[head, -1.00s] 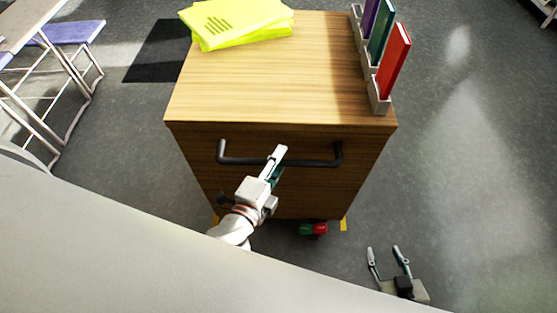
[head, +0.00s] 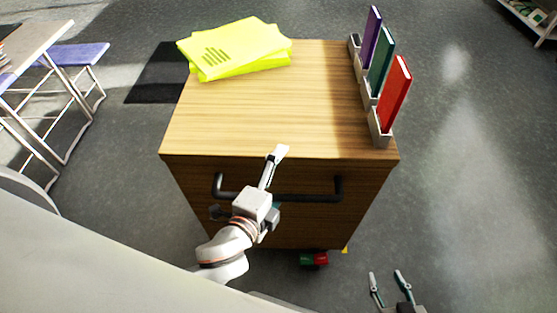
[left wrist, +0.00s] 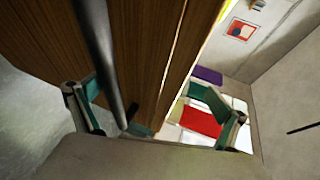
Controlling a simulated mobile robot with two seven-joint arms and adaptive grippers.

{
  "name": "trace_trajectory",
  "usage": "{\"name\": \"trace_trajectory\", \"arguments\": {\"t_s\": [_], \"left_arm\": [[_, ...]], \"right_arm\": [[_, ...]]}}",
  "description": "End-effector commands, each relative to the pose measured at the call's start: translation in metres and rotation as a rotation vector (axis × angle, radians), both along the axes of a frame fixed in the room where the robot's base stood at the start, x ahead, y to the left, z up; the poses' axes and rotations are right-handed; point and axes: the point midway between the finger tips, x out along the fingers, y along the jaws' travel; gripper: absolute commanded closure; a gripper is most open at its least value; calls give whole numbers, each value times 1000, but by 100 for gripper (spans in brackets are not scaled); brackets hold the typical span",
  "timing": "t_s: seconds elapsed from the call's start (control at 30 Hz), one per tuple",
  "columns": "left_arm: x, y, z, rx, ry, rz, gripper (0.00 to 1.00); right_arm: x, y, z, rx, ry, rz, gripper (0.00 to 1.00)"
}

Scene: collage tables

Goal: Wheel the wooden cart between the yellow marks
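The wooden cart (head: 270,110) stands in the middle of the head view, with a dark bar handle (head: 310,197) on its near face. A small piece of a yellow mark (head: 345,250) shows at the cart's lower right corner; no other mark is visible. My left gripper (head: 245,180) is at the handle, one finger reaching above the bar. In the left wrist view, the fingers are wide apart and the handle (left wrist: 100,50) runs between them, nearer the left finger. My right gripper (head: 390,283) is open and empty at the bottom right, low beside the cart.
Yellow papers (head: 235,50) and a rack with upright purple, green and red books (head: 395,95) are on the cart top. A red and green item (head: 314,259) is at the cart's foot. A purple-seated chair (head: 75,55) stands left. Floor at right is clear.

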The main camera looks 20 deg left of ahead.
Motion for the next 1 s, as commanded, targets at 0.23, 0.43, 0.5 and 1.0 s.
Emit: {"name": "trace_trajectory", "arguments": {"t_s": [0.23, 0.43, 0.5, 1.0], "left_arm": [[11, 11, 54, -2, -89, 18, 17], [4, 3, 13, 10, -16, 3, 25], [0, 3, 13, 9, -15, 2, 28], [-31, 7, 17, 9, -13, 2, 24]], "right_arm": [[2, 0, 6, 1, -5, 0, 60], [2, 0, 6, 1, -5, 0, 60], [1, 1, 6, 2, -4, -1, 60], [2, 1, 8, 1, -6, 0, 60]]}}
